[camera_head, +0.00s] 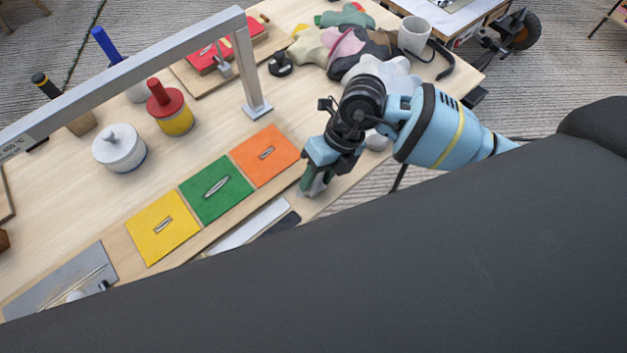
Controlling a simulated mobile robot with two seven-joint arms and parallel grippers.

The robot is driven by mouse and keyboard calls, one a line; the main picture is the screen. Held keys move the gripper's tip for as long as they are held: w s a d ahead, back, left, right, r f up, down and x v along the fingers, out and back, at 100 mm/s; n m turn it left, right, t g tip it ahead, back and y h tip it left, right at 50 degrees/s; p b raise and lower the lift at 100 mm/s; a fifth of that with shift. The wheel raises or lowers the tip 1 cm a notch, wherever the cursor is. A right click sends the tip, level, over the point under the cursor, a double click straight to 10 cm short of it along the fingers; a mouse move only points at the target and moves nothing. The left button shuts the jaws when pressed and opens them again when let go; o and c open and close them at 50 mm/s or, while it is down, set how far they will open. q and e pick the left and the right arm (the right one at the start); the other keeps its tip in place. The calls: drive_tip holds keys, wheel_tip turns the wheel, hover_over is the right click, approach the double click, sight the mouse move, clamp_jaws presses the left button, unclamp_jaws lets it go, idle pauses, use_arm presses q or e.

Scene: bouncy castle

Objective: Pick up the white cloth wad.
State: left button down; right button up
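A white cloth wad (397,72) lies at the far right of the wooden table, among other crumpled cloths. It is partly hidden behind my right arm. My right gripper (313,185) points down near the table's front edge, beside the orange square. It is well apart from the white wad, to its lower left in the head view. Its fingertips are small and partly hidden, so I cannot tell whether they are open or shut. My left gripper is not in view.
Green (345,17), cream (309,47), pink (346,42) and dark brown (376,44) cloths crowd the wad. A white mug (413,35) stands just behind it. A grey metal frame (150,66) rises over the table (75,205). A large dark surface hides the lower right.

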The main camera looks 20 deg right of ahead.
sight(319, 178)
drive_tip(key=shift+r, duration=0.1)
idle(0.3)
drive_tip(key=shift+r, duration=0.65)
wheel_tip(319, 178, up, 2)
drive_tip(key=shift+s+r, duration=0.1)
drive_tip(key=shift+s, duration=0.05)
drive_tip(key=s+a, duration=0.1)
drive_tip(key=s, duration=0.4)
drive_tip(key=s+a+r, duration=0.1)
drive_tip(key=s, duration=0.4)
drive_tip(key=s+a, duration=0.1)
drive_tip(key=s, duration=0.4)
drive_tip(key=shift+s+a+r, duration=0.15)
drive_tip(key=shift+s+a, duration=0.05)
